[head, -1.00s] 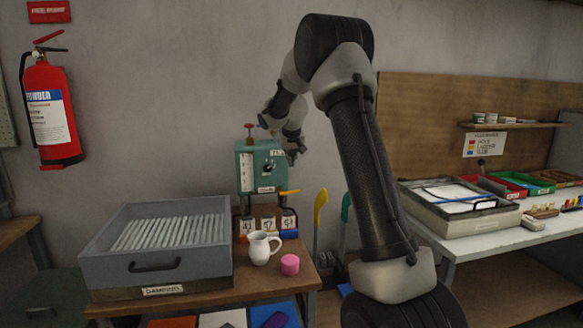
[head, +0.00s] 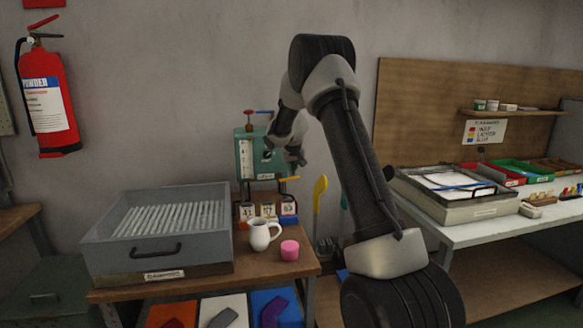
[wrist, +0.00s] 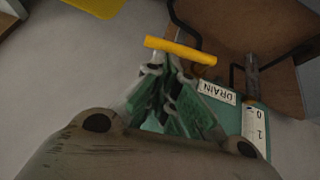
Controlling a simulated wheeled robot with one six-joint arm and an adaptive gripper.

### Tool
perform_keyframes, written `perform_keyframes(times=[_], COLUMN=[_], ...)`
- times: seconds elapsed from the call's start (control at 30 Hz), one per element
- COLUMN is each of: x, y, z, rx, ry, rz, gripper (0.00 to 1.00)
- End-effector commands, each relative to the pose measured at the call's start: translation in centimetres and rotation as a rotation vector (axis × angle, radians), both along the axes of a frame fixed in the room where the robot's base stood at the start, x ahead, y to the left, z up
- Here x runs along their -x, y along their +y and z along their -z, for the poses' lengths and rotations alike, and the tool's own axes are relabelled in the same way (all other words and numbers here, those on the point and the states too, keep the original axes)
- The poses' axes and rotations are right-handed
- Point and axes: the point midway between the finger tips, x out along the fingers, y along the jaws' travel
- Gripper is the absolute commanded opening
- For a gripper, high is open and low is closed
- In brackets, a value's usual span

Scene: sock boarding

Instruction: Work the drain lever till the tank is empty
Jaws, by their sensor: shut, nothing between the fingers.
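The teal tank (head: 261,158) stands at the back of the wooden bench, with a pale gauge strip (head: 246,160) on its front; I cannot read the level. The yellow drain lever (head: 289,179) sticks out to the right at its lower side, roughly level. In the wrist view the yellow lever (wrist: 178,50) lies just beyond my fingertips, near the DRAIN label (wrist: 217,93). My gripper (head: 297,160) is shut and empty, just above the lever at the tank's right side. It also shows in the wrist view (wrist: 172,72); I cannot tell whether it touches the lever.
Numbered cards (head: 266,210) stand below the tank. A white jug (head: 262,234) and a pink cylinder (head: 289,250) stand in front. A grey tray of rods (head: 165,228) fills the bench's left. A red valve (head: 249,125) and a blue handle top the tank.

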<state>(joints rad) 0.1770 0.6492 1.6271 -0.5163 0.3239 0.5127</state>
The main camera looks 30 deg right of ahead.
Motion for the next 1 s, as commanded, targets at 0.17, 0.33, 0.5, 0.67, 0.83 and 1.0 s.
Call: perform_keyframes(times=[0.17,0.33,0.5,0.67,0.83,1.0], x=[0.1,0.4,0.6,0.9,2.1,3.8], y=[-0.2,-0.7,-0.7,-0.6,0.2,1.2], z=[0.5,1.6,1.8,1.6,-1.0,-4.6], rx=[0.001,0.001,-0.001,-0.001,0.000,0.002], ry=[0.001,0.002,0.008,0.012,0.003,-0.007], rz=[0.000,0.000,0.002,0.004,0.001,-0.002], gripper=[0.00,0.00,0.00,0.00,0.00,0.00])
